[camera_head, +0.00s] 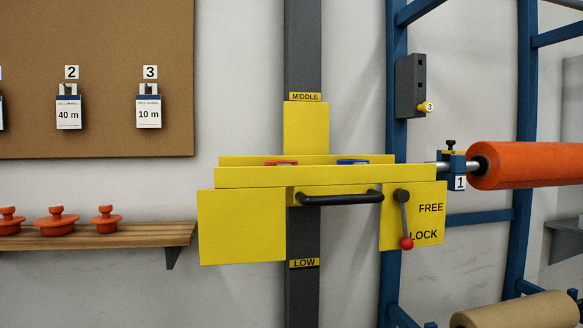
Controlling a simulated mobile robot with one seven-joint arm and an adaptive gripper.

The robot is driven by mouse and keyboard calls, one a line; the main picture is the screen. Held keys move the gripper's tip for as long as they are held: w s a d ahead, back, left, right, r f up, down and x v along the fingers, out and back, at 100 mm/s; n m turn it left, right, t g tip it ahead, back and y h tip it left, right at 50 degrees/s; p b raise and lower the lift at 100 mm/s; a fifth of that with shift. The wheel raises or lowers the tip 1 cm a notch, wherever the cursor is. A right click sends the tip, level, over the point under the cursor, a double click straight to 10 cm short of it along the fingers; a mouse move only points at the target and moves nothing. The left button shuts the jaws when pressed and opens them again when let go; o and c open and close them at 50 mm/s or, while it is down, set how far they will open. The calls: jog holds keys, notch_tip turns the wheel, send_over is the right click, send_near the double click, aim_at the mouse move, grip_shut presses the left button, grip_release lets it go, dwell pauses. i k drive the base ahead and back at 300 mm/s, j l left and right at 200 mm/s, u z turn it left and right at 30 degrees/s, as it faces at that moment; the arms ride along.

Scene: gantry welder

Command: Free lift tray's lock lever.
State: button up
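The yellow lift tray (324,177) sits on a grey vertical column, between a MIDDLE label (305,97) above and a LOW label (304,263) below. A black handle bar (340,198) runs along its front. The lock lever (404,218) is a dark grey arm on the tray's right front plate (428,196). It hangs from a dark pivot, with a red ball knob (407,243) at its lower end. The knob is beside the word LOCK; the word FREE stands higher on the plate. My gripper is not in view.
A red item (281,162) and a blue item (353,161) lie in the tray. At right, a blue frame (525,150) holds an orange roll (530,165) and a brown roll (520,312). At left are a wooden shelf (120,236) with orange knobbed pieces and a cork board (100,25).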

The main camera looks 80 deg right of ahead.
aim_at(402, 196)
jog(key=z, duration=2.6)
